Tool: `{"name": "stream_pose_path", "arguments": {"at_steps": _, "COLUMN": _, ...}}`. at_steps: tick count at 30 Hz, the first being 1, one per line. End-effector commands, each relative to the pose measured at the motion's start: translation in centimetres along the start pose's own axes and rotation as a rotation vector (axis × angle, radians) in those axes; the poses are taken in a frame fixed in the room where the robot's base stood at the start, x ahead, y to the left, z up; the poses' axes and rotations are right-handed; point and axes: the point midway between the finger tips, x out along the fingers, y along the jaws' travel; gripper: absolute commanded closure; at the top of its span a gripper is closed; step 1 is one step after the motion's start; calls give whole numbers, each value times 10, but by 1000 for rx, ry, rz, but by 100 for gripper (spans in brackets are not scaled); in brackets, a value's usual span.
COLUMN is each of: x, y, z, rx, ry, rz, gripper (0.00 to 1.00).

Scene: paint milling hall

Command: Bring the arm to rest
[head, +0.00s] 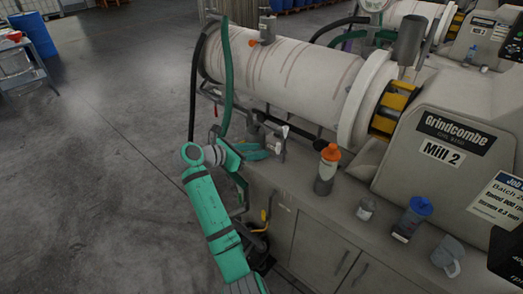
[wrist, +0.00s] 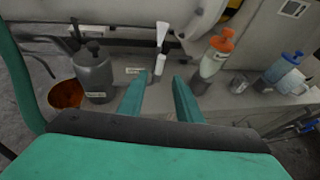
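My gripper (wrist: 158,82) is open and empty in the wrist view, its two green fingers apart and pointing toward the mill's ledge. A small white-topped item (wrist: 160,50) stands on the ledge beyond the gap between the fingertips; nothing is gripped. My green arm (head: 213,220) shows in the head view, bent, beside the left end of the ledge.
On the ledge stand an orange-capped bottle (head: 325,172), a small jar (head: 366,209), a blue-capped bottle (head: 408,222) and a grey mug (head: 447,257). A grey bottle (wrist: 94,74) stands left of my fingers. Mill 2 (head: 285,70) rises behind.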

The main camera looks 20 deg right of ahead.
Motion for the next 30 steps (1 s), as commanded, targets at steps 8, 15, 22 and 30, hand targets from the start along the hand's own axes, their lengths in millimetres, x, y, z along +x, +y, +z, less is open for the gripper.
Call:
{"name": "stream_pose_path", "arguments": {"at_steps": 8, "x": 0, "y": 0, "z": 0, "rx": 0, "ry": 0, "rz": 0, "gripper": 68}}
{"name": "stream_pose_path", "arguments": {"at_steps": 15, "x": 1, "y": 0, "z": -6, "rx": 5, "ry": 4, "rz": 8, "gripper": 68}}
{"name": "stream_pose_path", "arguments": {"at_steps": 22, "x": 4, "y": 2, "z": -83, "rx": 95, "ry": 63, "rz": 127, "gripper": 68}}
{"name": "stream_pose_path", "arguments": {"at_steps": 30, "x": -10, "y": -12, "z": -207, "rx": 313, "ry": 216, "rz": 313, "gripper": 68}}
